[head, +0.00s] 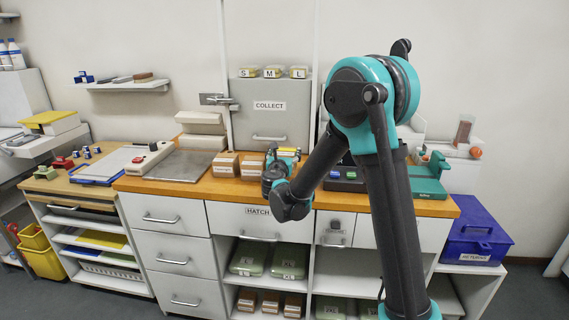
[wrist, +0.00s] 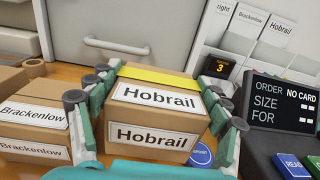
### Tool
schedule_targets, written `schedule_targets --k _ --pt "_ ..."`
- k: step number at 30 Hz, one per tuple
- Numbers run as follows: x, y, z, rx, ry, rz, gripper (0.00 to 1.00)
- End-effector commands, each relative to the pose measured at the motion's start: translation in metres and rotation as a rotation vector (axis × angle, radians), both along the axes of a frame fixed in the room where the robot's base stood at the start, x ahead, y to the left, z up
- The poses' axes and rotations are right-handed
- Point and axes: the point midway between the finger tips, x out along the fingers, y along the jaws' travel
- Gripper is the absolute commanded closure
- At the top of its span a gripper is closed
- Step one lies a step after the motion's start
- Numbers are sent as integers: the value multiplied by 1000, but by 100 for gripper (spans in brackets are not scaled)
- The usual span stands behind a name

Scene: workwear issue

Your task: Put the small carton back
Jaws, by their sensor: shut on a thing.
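A brown carton (wrist: 158,112) labelled Hobrail on its top and front, with a yellow strip along its far top edge, fills the middle of the wrist view. My gripper (wrist: 160,85) is shut on it, with teal fingers on its left and right sides. In the head view my gripper (head: 282,166) is over the wooden counter, in front of the COLLECT hatch, and the arm partly hides the carton. I cannot tell whether the carton touches the counter. A Brackenlow carton (wrist: 35,118) stands close to the left of my gripper.
The COLLECT hatch (head: 270,115) is behind. An order panel (wrist: 284,103) reading NO CARD and a small display (wrist: 218,66) showing 3 are at right. A blue round mark (wrist: 201,155) lies beside the carton. A grey plate (head: 180,166) on the counter's left is clear.

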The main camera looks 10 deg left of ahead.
Motion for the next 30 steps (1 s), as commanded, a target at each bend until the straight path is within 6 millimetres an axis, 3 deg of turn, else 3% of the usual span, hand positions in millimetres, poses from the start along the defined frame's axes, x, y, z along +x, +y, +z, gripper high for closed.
schedule_targets --k 14,25,26,27,30 --pt "0 0 -43 0 0 0 65" --pt "0 0 -47 0 0 0 65" --pt "0 0 -47 0 0 0 21" --pt "0 0 -47 0 0 0 16" --pt "0 0 -47 0 0 0 15"
